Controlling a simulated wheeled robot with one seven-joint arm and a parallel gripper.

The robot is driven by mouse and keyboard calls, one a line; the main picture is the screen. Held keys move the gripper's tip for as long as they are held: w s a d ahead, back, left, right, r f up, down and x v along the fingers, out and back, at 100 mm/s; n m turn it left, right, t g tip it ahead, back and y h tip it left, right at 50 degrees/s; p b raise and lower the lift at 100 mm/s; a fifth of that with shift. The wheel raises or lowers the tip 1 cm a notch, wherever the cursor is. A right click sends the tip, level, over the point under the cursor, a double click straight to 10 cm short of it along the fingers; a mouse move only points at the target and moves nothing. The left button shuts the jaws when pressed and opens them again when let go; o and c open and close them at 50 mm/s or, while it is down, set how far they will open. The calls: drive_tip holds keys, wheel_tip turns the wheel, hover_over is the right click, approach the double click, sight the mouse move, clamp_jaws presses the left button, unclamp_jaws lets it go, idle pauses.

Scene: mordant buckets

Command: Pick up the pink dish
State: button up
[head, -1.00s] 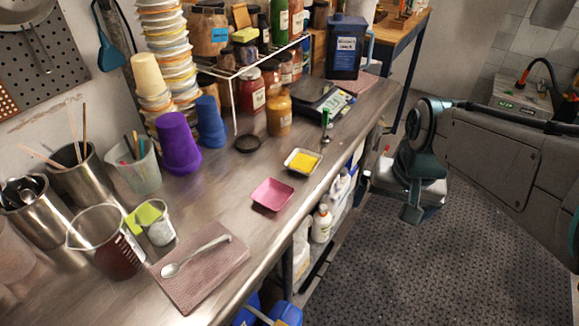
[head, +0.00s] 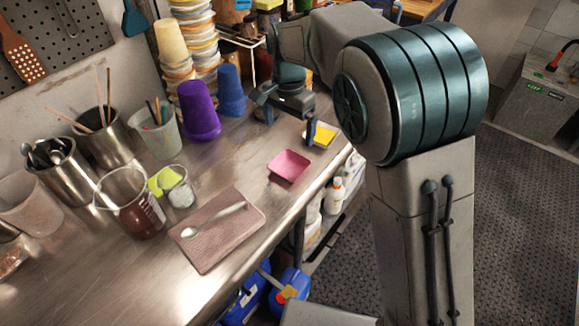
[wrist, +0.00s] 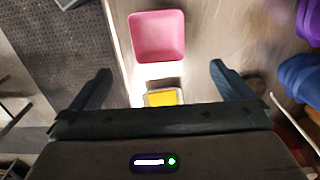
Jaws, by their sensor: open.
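The pink dish (head: 289,166) is a small square dish on the metal bench near its front edge. In the wrist view the pink dish (wrist: 157,36) lies beyond the fingertips, roughly centred between them. My gripper (head: 288,122) is above the bench, up and to the left of the yellow-filled dish in the head view. In the wrist view my gripper (wrist: 160,72) has its two fingers spread wide with nothing between them touching. It is apart from the pink dish.
A white dish of yellow powder (head: 322,135) sits close behind the pink dish. Purple cups (head: 198,110) and blue cups (head: 231,90) stand to the left of my gripper.

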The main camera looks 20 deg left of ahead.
sight(289, 169)
wheel_tip(289, 169, down, 12)
drive_tip(key=shift+s+d+f+p, duration=0.1)
drive_tip(key=shift+s+f+p, duration=0.05)
drive_tip(key=shift+p, duration=0.65)
drive_tip(key=shift+f, duration=0.2)
idle(0.4)
drive_tip(key=c, duration=0.9)
